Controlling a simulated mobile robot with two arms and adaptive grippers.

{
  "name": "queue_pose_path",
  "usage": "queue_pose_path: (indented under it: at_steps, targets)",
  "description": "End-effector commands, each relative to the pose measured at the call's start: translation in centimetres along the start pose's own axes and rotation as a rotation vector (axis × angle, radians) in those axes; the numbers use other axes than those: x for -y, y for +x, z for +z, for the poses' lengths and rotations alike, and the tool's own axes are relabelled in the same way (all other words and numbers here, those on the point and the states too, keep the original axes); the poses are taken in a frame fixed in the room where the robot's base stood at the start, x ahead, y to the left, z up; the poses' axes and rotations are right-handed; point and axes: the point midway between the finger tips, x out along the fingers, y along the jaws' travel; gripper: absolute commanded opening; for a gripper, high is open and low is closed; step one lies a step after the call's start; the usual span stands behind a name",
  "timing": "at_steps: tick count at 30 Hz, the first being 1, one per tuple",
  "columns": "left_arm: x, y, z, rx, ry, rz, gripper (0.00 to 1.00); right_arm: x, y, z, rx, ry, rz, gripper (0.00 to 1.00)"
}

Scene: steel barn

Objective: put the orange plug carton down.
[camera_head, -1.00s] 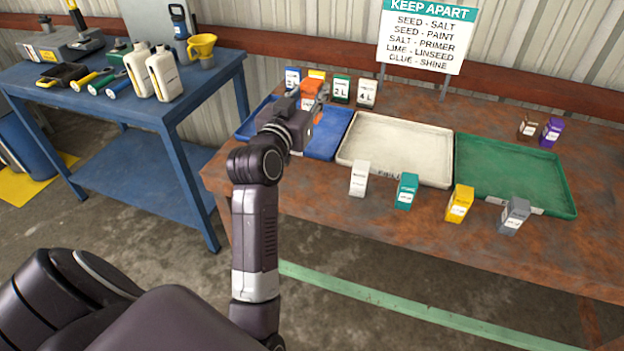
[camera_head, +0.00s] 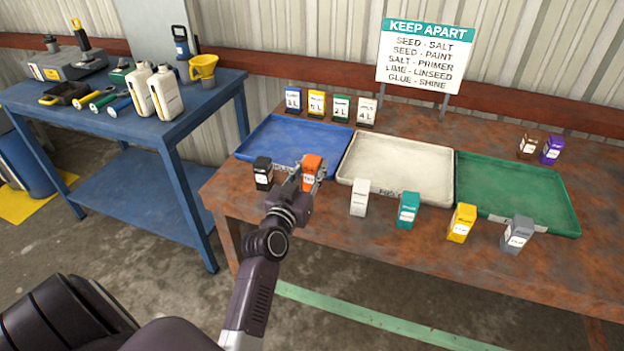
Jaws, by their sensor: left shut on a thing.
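The orange plug carton (camera_head: 311,168) is upright at the front edge of the blue tray (camera_head: 325,140), on the rusty brown table (camera_head: 220,188). My left gripper (camera_head: 307,180) is shut on the orange carton and partly covers its lower part. I cannot tell whether the carton's base touches the table. A black carton (camera_head: 264,174) stands just left of the gripper. My right gripper does not show.
A white tray (camera_head: 398,150) and a green tray (camera_head: 500,200) lie to the right. White (camera_head: 360,197), teal (camera_head: 408,209), yellow (camera_head: 461,222) and grey (camera_head: 516,234) cartons line the front. Several numbered cards stand behind the blue tray. The blue tray is empty.

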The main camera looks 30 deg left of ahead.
Motion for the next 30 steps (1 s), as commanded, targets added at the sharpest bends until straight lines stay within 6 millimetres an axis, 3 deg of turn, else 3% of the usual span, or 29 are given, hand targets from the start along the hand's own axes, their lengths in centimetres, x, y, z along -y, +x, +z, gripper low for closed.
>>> queue_pose_path:
  at_steps: [6,20,21,25,30]
  targets:
    - [0.1,0.0,3.1,0.004,0.002,0.001,0.03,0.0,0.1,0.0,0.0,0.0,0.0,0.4]
    - [0.0,-0.1,4.0,0.002,0.001,0.0,0.03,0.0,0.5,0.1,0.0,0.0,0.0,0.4]
    - [0.0,-0.1,3.9,0.002,0.001,0.0,0.32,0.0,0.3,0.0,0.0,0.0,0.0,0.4]
    - [0.0,-0.1,3.9,0.003,0.0,0.0,0.45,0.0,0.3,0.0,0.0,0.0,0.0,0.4]
    - [0.0,-0.1,3.9,0.003,0.0,0.0,0.45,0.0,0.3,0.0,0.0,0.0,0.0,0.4]
